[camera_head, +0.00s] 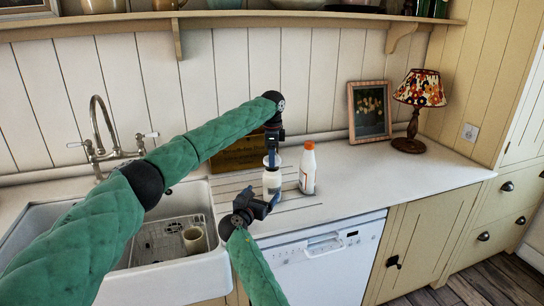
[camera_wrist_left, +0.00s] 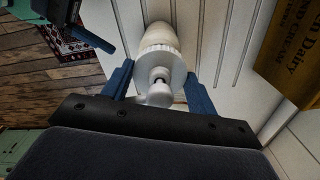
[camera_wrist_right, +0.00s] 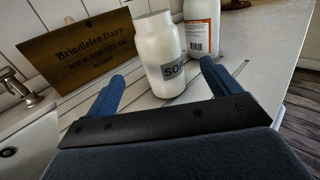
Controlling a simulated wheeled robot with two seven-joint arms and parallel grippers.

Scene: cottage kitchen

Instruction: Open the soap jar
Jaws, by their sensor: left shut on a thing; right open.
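The soap jar (camera_head: 271,183) is a white jar standing upright on the counter. In the right wrist view the jar (camera_wrist_right: 161,58) shows a dark-lettered label and a bare neck with no lid on it. My left gripper (camera_head: 272,158) is above the jar, pointing down. In the left wrist view its fingers (camera_wrist_left: 158,72) are shut on a white round lid (camera_wrist_left: 163,62) with a knob, in line with the jar (camera_wrist_left: 158,36) beyond. My right gripper (camera_head: 273,199) is low in front of the jar, open and empty; the jar lies ahead of its fingers.
A white bottle with an orange cap (camera_head: 308,170) stands close to the jar's right. A sink (camera_head: 190,275) with a tap (camera_head: 104,125) is at the left. A picture frame (camera_head: 369,112) and lamp (camera_head: 418,95) stand right; counter between is clear.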

